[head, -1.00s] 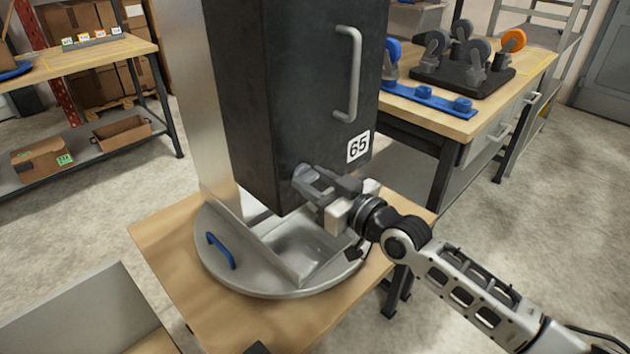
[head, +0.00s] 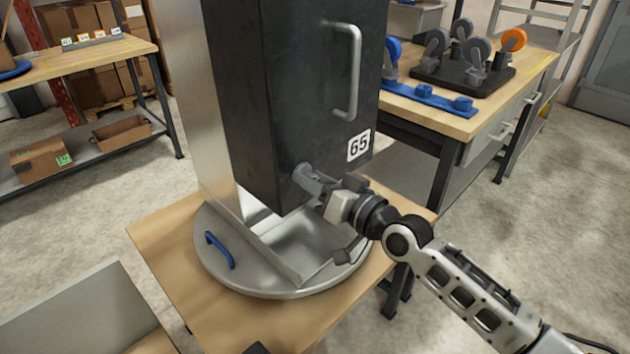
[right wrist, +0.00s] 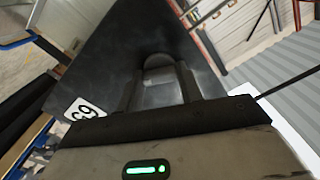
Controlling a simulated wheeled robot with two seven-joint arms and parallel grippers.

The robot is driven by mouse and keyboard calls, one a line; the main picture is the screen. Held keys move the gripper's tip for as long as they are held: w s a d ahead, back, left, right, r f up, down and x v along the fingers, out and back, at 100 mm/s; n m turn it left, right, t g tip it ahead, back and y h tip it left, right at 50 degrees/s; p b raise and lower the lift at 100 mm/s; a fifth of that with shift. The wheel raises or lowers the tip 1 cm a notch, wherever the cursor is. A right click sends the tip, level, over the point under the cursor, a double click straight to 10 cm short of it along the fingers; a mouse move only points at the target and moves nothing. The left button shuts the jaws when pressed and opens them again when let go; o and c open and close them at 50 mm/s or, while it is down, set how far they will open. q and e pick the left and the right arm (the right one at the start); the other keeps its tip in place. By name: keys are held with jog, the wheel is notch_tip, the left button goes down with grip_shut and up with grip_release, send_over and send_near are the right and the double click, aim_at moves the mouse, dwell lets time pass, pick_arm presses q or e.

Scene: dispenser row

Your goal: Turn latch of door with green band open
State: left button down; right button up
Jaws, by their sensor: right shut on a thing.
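A tall black door or box front (head: 300,100) carries a white "65" label, a grey bar handle (head: 349,75) and a grey latch (head: 306,178) near its lower left corner. No green band shows on it. My right gripper (head: 326,189) is shut on the latch at the door's lower edge. In the right wrist view the latch (right wrist: 160,82) sits between the two dark fingers of my right gripper (right wrist: 160,95), against the black face. The fingers hide part of the latch. My left gripper is not in view.
The black unit stands over a round grey turntable (head: 215,275) with a blue handle (head: 219,250), on a wooden table (head: 165,235). A bench (head: 480,122) with casters stands behind right. A grey-walled tray (head: 75,305) is at lower left.

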jog(key=m, duration=0.4)
jog(key=m+p, duration=0.1)
jog(key=m, duration=0.7)
jog(key=shift+r+m, duration=0.25)
jog(key=shift+m, duration=0.05)
dwell(0.4)
jog(key=o, duration=1)
jog(key=shift+f, duration=0.1)
